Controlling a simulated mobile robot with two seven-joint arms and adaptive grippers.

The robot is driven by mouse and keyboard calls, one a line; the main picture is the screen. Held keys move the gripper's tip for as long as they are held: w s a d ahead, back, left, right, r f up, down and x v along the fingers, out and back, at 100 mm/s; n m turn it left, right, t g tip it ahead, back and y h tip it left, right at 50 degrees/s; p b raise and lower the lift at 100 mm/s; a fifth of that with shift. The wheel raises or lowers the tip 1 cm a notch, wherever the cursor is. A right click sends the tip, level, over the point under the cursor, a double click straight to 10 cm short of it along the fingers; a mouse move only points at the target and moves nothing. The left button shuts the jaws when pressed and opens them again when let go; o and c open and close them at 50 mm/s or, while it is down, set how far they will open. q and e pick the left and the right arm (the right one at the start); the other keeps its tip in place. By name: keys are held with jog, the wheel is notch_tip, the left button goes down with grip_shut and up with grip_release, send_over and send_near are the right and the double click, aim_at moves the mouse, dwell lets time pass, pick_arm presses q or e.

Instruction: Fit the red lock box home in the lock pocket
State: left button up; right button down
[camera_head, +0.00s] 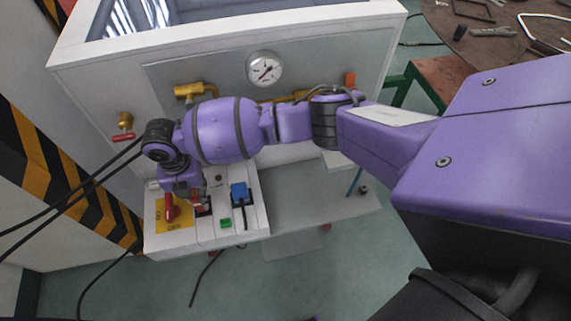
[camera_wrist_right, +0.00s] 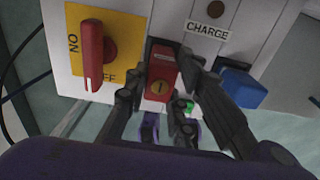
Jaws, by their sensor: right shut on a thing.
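The red lock box (camera_wrist_right: 163,68), with a brass keyhole disc on its face, is between the fingers of my right gripper (camera_wrist_right: 170,52) in the right wrist view. The gripper is shut on it at the white panel (camera_wrist_right: 142,8), below the CHARGE label. In the head view my right gripper (camera_head: 188,190) is over the panel, and the box (camera_head: 204,210) shows only in part under it. The lock pocket is hidden by the box and fingers, so I cannot tell how deep the box sits. My left gripper is not in view.
A red rotary switch (camera_wrist_right: 92,55) on a yellow plate stands close left of the gripper. A blue plug (camera_head: 239,190) is to the right, with a green button (camera_head: 225,223) nearby. A gauge (camera_head: 265,69) and brass valve (camera_head: 190,91) are on the wall behind.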

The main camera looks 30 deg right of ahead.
jog(key=shift+f, duration=0.95)
jog(key=shift+f, duration=0.2)
jog(key=c, duration=1.5)
grip_release()
